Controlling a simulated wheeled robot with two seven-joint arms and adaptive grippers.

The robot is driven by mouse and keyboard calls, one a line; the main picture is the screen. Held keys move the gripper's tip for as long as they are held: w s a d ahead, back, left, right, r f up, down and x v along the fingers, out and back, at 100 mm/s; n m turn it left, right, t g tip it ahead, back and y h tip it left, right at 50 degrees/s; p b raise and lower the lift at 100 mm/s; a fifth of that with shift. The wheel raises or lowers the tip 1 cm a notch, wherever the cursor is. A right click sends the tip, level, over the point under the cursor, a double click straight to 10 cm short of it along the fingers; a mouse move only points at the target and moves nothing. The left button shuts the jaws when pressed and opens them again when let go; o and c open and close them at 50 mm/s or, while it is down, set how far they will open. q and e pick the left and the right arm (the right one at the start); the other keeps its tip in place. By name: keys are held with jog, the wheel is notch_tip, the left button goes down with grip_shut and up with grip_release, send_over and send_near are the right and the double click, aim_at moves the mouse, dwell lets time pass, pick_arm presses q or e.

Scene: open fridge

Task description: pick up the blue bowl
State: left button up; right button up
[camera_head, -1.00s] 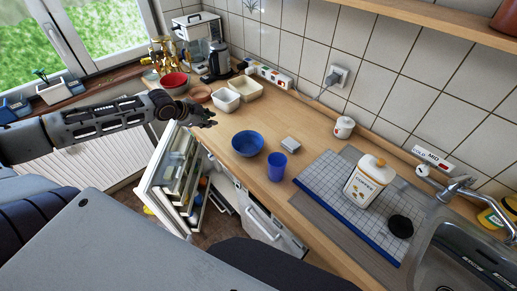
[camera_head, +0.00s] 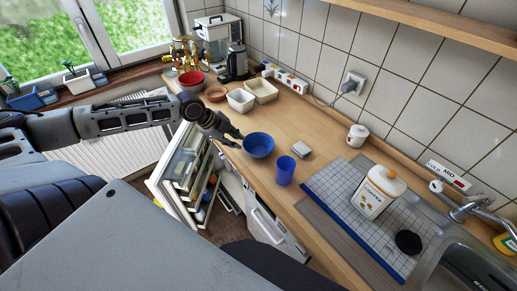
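The blue bowl (camera_head: 259,146) sits upright on the wooden counter, left of the blue cup (camera_head: 286,170). My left gripper (camera_head: 238,138) is at the bowl's left rim, with its fingers pointing right towards it. The fingers are small and dark here, so I cannot tell whether they are apart or shut, or whether they touch the rim. My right gripper is not in view.
A small grey box (camera_head: 301,150) lies right of the bowl. White dishes (camera_head: 241,100) and a brown bowl (camera_head: 216,93) stand behind my gripper. A coffee canister (camera_head: 377,192) stands on the gridded mat (camera_head: 335,196). The open fridge door (camera_head: 180,170) is below the arm.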

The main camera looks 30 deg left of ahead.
aim_at(253, 155)
pick_arm(q)
jog(key=shift+b+x, duration=1.35)
jog(key=shift+b, duration=0.05)
dwell(0.4)
jog(key=shift+w+f+b, duration=0.2)
jog(key=shift+f+b, duration=0.15)
jog(key=shift+f, duration=0.1)
jog(key=shift+b+x, duration=0.5)
jog(key=shift+x, duration=1.85)
jog(key=shift+d, duration=0.2)
jog(key=shift+x, duration=2.65)
grip_shut()
